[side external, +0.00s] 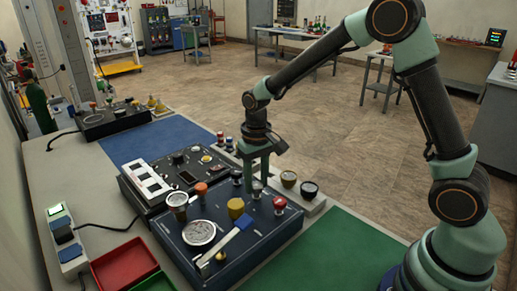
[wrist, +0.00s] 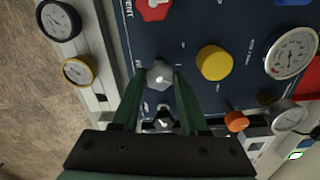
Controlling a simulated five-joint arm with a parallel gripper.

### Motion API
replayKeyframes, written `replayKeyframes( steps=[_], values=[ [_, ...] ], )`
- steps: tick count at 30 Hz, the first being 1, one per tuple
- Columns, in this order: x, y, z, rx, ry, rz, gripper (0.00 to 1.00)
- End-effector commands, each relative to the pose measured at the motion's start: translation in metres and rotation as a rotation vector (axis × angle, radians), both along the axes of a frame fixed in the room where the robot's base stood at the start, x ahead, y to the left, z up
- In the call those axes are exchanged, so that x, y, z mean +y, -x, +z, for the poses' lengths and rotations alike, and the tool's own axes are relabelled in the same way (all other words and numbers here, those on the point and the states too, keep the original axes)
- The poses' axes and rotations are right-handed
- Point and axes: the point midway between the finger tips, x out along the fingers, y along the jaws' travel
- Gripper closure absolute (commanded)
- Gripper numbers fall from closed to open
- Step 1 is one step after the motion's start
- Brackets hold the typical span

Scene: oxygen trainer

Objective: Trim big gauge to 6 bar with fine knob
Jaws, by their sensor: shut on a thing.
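The dark blue panel (side external: 225,265) carries the big white-faced gauge (side external: 199,233), which also shows at the right of the wrist view (wrist: 292,52). Its needle is too small to read. My gripper (side external: 263,188) reaches down onto the far part of the panel. In the wrist view my gripper (wrist: 161,76) has its fingers on either side of a grey knob (wrist: 159,74) and is shut on it. The knob's label cannot be read. A yellow knob (wrist: 214,62) stands beside the right finger, apart from it.
A green mat (side external: 325,255) lies clear in front.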

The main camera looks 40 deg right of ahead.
Motion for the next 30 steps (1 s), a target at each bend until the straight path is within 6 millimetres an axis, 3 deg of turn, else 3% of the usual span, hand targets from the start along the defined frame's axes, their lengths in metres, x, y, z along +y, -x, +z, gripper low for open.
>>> replayKeyframes(
  steps=[6, 15, 16, 18, 30],
  values=[
    [-0.0003, -0.0004, 0.0007, -0.001, 0.000, 0.111, 1.00],
    [-0.0002, -0.0005, 0.0009, -0.001, 0.000, 0.117, 1.00],
    [-0.0002, -0.0005, 0.0009, -0.001, 0.000, 0.117, 0.49],
    [-0.0002, -0.0005, 0.0009, -0.001, 0.000, 0.116, 0.27],
    [-0.0001, -0.0008, 0.0059, -0.003, -0.001, 0.116, 0.27]
  ],
)
